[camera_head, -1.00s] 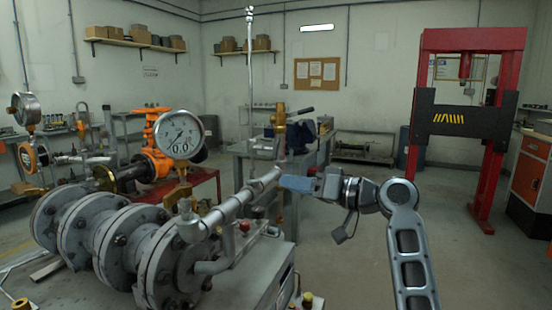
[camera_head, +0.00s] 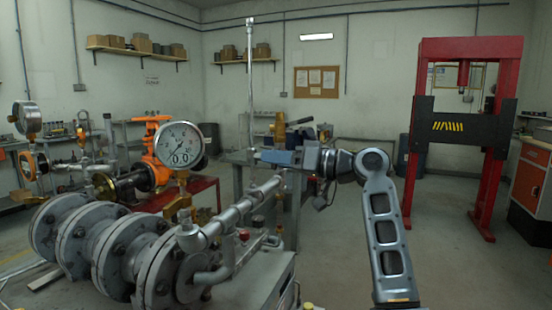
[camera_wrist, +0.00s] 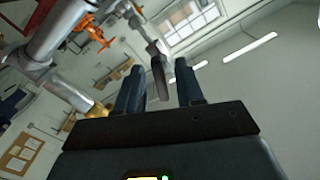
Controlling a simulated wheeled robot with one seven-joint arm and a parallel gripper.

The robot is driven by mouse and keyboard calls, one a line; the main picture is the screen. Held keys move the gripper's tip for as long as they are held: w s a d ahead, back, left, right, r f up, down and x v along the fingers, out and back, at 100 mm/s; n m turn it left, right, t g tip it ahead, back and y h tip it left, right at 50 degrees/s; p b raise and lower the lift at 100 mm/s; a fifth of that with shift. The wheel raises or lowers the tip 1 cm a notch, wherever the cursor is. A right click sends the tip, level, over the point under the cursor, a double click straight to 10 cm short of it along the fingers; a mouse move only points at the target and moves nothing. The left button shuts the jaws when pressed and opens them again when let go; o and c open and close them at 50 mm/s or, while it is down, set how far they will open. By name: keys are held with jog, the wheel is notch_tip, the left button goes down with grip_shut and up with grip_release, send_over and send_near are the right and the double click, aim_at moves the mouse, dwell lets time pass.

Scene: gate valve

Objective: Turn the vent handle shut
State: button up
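A flat grey metal lever (camera_wrist: 158,72), which looks like the vent handle, rises between my fingers in the wrist view. My gripper (camera_head: 262,157) is open around it. Its two dark fingers stand on either side in the wrist view (camera_wrist: 158,88), with narrow gaps and no clear contact. In the head view the fingertips are at the lower end of a tall thin vertical pipe (camera_head: 250,85) and hide the lever there. A brass fitting (camera_wrist: 97,110) shows beside the left finger in the wrist view, at the end of a grey pipe.
The flanged pipe assembly (camera_head: 110,245) fills the lower left, with a round gauge (camera_head: 180,145) and orange handwheel (camera_head: 153,128) above it. A red press (camera_head: 492,150) stands at right. The floor between is clear.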

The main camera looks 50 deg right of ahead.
jog(key=shift+w, duration=0.15)
jog(key=shift+c, duration=0.4)
grip_shut()
